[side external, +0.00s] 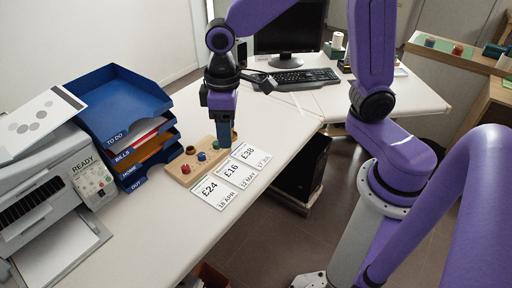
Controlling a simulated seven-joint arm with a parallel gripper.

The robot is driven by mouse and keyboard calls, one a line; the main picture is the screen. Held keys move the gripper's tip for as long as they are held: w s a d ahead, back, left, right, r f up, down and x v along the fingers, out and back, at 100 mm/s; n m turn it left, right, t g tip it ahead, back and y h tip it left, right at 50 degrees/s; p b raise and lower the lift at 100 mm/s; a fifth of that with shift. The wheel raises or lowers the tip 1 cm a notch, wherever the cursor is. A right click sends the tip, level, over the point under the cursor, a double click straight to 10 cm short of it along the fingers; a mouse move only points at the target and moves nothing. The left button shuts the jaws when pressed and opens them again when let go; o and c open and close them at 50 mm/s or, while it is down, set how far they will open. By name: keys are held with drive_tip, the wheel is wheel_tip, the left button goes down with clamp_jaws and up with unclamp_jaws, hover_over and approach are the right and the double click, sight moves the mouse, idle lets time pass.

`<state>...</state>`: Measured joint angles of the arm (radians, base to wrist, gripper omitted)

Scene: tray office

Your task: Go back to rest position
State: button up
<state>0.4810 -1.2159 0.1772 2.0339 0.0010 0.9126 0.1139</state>
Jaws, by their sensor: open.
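My gripper (224,140) points down over the right end of a wooden board (178,174) on the white desk. Its fingers look blue, and from this side I cannot see the gap between them or anything held. The board carries a red piece (185,168), a blue piece (201,156) and a dark round piece (190,150). The fingertips are very near the board; I cannot tell whether they touch it or a piece there.
Price cards (216,191) lie right of the board. Stacked blue trays (125,105) and a printer (40,180) stand to the left. A monitor (290,27) and keyboard (305,78) are behind. The desk front (150,240) is mostly bare.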

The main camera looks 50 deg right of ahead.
drive_tip(key=s+d+n, duration=0.2)
drive_tip(key=s+d, duration=0.2)
drive_tip(key=s, duration=0.5)
drive_tip(key=s+d+n, duration=0.3)
drive_tip(key=s+d, duration=0.2)
drive_tip(key=s, duration=0.4)
drive_tip(key=shift+s+d+r, duration=0.25)
drive_tip(key=shift+s+r, duration=0.05)
drive_tip(key=shift+s, duration=0.05)
